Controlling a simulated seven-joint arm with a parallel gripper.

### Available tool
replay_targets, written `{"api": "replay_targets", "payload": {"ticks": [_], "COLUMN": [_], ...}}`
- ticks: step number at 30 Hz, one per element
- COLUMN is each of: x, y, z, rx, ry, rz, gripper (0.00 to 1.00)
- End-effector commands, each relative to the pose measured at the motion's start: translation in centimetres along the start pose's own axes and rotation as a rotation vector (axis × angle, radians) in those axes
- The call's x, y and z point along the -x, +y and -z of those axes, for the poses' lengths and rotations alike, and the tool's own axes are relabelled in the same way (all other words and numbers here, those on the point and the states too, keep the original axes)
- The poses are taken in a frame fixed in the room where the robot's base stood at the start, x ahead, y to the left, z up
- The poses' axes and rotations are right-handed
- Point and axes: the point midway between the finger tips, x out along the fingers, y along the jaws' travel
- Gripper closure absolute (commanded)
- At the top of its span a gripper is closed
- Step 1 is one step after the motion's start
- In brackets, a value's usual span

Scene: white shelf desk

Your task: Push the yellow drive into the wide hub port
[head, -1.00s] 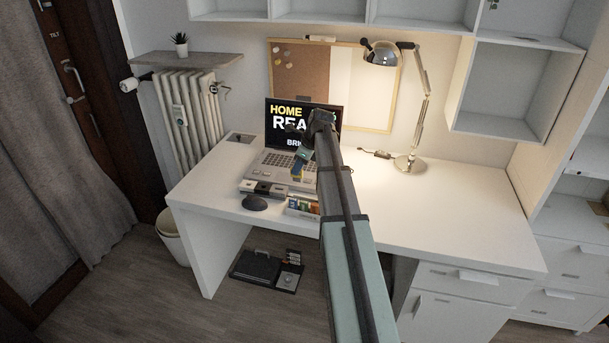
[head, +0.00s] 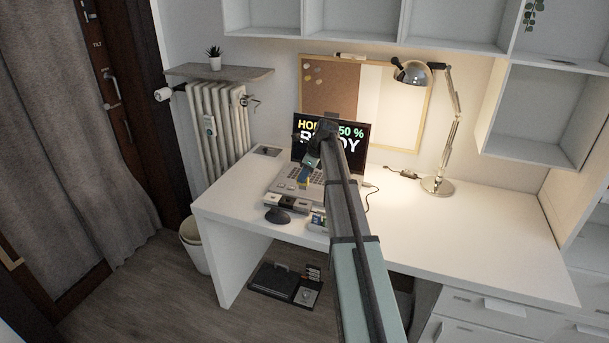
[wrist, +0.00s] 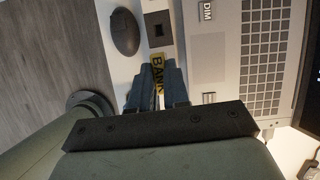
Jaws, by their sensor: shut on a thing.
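The yellow drive (wrist: 158,74), with dark lettering reading BANK, is held between the two fingers of my gripper (wrist: 156,84) in the wrist view. My gripper (head: 306,180) is shut on it above the front of the laptop in the head view. The hub (head: 285,202) is a white and dark box on the desk in front of the laptop. Part of the hub (wrist: 160,28) shows beyond the drive in the wrist view, with a dark square face. I cannot make out the wide port, or whether the drive touches the hub.
The laptop (head: 285,184) stands behind the hub, its screen lit. A dark mouse (head: 277,215) lies in front of the hub, near the desk edge. A small box (head: 317,221) sits beside my arm. A lamp (head: 438,187) stands at right; the right desktop is clear.

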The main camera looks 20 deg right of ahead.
Motion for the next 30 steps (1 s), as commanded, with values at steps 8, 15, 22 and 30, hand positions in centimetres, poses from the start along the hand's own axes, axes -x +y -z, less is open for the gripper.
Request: {"api": "replay_targets", "payload": {"ticks": [8, 15, 22, 30], "x": [-1.4, -3.2, -4.6, -5.1], "y": [0.0, 0.0, 0.0, 0.0], "z": [0.6, 1.3, 1.9, 2.1], "rx": [0.0, 0.0, 0.0, 0.0], "ry": [0.0, 0.0, 0.0, 0.0], "rz": [-0.001, 0.0, -0.001, 0.0], "gripper": [1.0, 1.0, 1.0, 1.0]}}
